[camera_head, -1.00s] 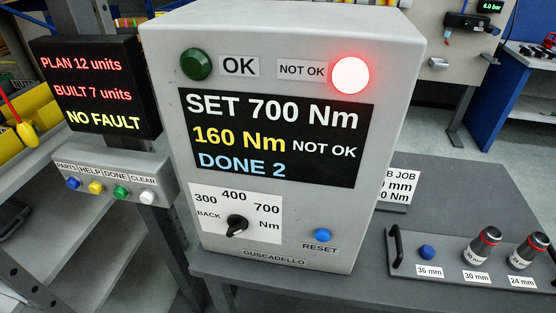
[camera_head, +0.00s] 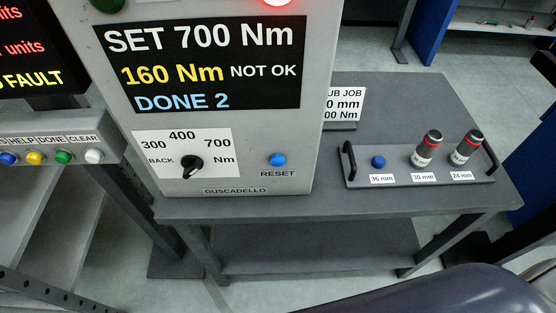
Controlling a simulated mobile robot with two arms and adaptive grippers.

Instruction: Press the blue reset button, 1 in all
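The blue reset button (camera_head: 278,160) is a small round knob on the lower right front of the grey controller box (camera_head: 222,112), above the label RESET. Nothing covers it or touches it. The box's screen (camera_head: 205,68) reads SET 700 Nm, 160 Nm NOT OK and DONE 2. A red lamp at the top edge is lit and partly cut off. A black selector knob (camera_head: 191,166) sits left of the button, among the marks BACK, 300, 400 and 700. Neither of my grippers is in view.
The box stands on a dark grey table (camera_head: 400,110). A tray (camera_head: 400,178) at right holds two red-banded sockets and a blue round piece (camera_head: 378,162). At left, a panel (camera_head: 110,135) carries blue, yellow, green and white buttons. The air before the box is clear.

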